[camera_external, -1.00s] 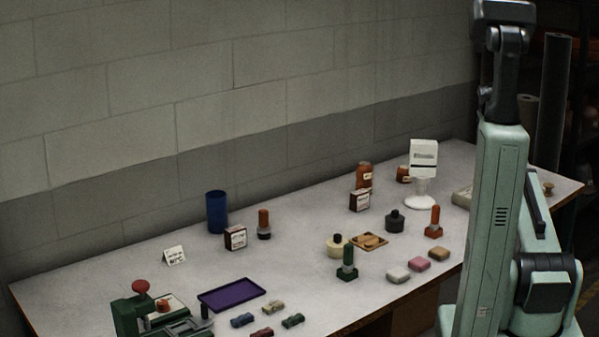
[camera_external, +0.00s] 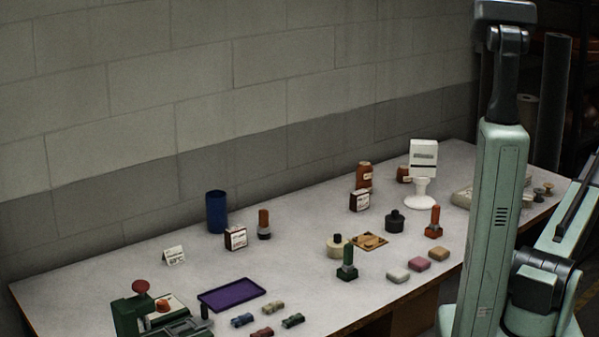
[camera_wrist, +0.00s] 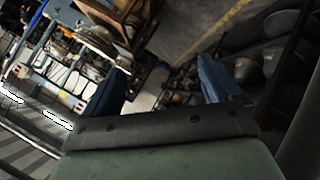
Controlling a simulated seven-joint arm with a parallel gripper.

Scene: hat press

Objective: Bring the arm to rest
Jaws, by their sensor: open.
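My gripper shows in the wrist view (camera_wrist: 158,88), with two blue fingers set wide apart and nothing between them. It faces away from the bench, toward a cluttered floor and shelving. In the external view my gripper is outside the picture; only my pale green arm shows at the right, upright in front of the bench's right end. The bench (camera_external: 190,270) holds its objects apart from my arm, as far as the view shows.
A green press with a red knob (camera_external: 140,287) stands at the bench's front left. A purple tray (camera_external: 232,294), blue cylinder (camera_external: 216,212), several stamps, blocks, jars and a white stand (camera_external: 421,190) are spread over the bench. A block wall (camera_external: 240,90) runs behind.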

